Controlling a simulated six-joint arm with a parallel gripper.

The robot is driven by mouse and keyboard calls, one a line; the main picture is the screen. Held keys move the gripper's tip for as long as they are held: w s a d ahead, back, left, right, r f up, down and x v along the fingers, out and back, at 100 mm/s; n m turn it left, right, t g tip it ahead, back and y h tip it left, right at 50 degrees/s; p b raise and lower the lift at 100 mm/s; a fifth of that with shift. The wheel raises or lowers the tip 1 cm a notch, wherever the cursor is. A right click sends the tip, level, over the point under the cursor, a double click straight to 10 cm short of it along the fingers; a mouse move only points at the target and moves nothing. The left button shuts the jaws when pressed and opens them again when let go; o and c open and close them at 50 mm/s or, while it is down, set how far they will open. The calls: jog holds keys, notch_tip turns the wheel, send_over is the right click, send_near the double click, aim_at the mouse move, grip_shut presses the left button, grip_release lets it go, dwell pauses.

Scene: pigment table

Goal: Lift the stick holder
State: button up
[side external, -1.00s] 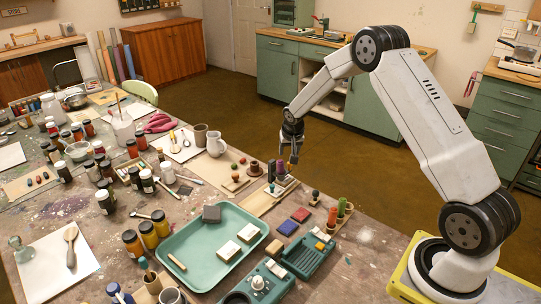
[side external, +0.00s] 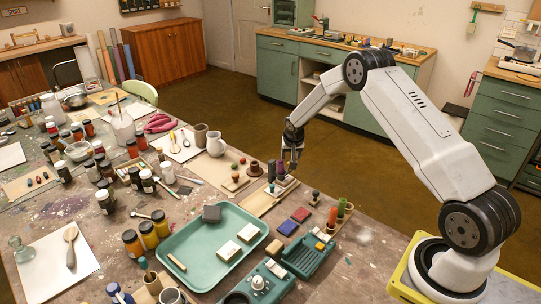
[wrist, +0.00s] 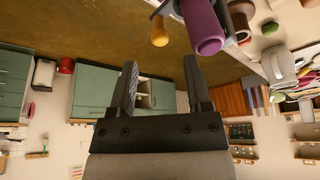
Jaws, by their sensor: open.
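A small holder (side external: 286,183) stands near the far edge of the paint table. A purple stick (side external: 280,168) stands upright at it. In the wrist view the purple stick (wrist: 204,28) and an orange-yellow stick (wrist: 160,30) show at the top, beside a greyish edge of the holder (wrist: 170,9). My gripper (side external: 291,164) hangs close behind the purple stick in the side view. In the wrist view its two dark fingers (wrist: 160,62) are apart with nothing between them. The sticks lie beyond the fingertips. Whether a fingertip touches the holder I cannot tell.
A wooden board (side external: 262,203) lies in front of the holder, with a teal stick (side external: 271,188) near it. Orange and green sticks (side external: 340,212) stand to the right. A teal tray (side external: 205,270) lies nearer.

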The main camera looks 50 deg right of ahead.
jog(key=shift+x, duration=2.2)
grip_shut()
